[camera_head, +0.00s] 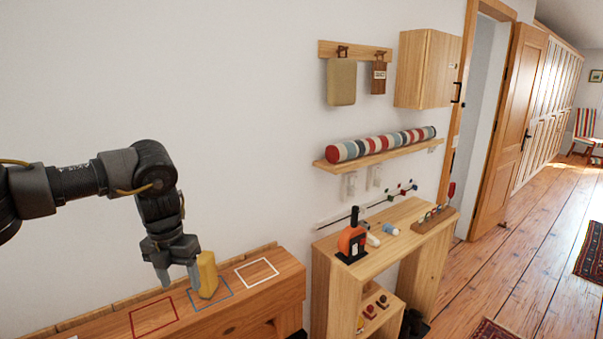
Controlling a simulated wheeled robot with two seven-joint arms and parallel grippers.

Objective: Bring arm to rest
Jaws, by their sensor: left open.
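My left arm comes in from the left and bends down over a wooden bench. My left gripper (178,279) is open, with its fingers pointing down just above the bench top. A yellow block (207,274) stands upright in the blue outlined square (224,292) on the bench. The block is just right of the gripper's right finger; I cannot tell whether they touch. My right gripper is not in view.
The wooden bench (284,283) also bears a red square (154,318) and a white square (257,272), both empty. A wooden desk (400,216) with an orange device (352,240) stands to the right. A shelf (375,151) with a striped roll hangs above. Floor beyond the desk is open.

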